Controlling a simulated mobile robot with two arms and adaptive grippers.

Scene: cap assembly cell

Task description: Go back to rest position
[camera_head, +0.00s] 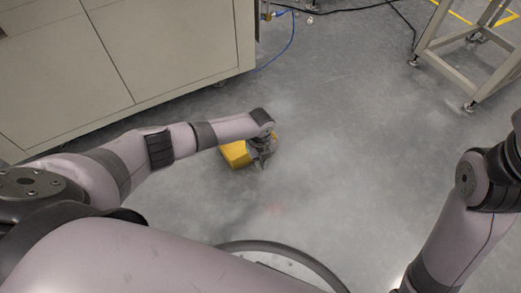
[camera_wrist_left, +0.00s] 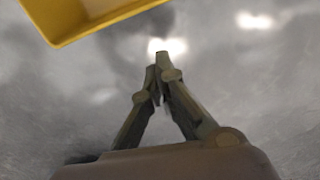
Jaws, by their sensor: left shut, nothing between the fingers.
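My left arm reaches across the head view from the left. Its gripper (camera_head: 262,163) points down over the grey floor. In the left wrist view the two fingers of the left gripper (camera_wrist_left: 158,65) meet at their tips, with nothing between them. A yellow bin-like thing (camera_head: 235,154) shows beside and partly behind the left gripper in the head view. Its yellow edge also shows at the top left of the left wrist view (camera_wrist_left: 100,28), apart from the fingers. My right arm shows at the right edge of the head view; its gripper is out of view.
A beige cabinet (camera_head: 165,50) stands at the upper left. A metal frame stand (camera_head: 448,68) is at the upper right. A blue cable (camera_head: 285,48) and a black cable (camera_head: 345,10) lie on the floor (camera_head: 350,130), which is clear in the middle.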

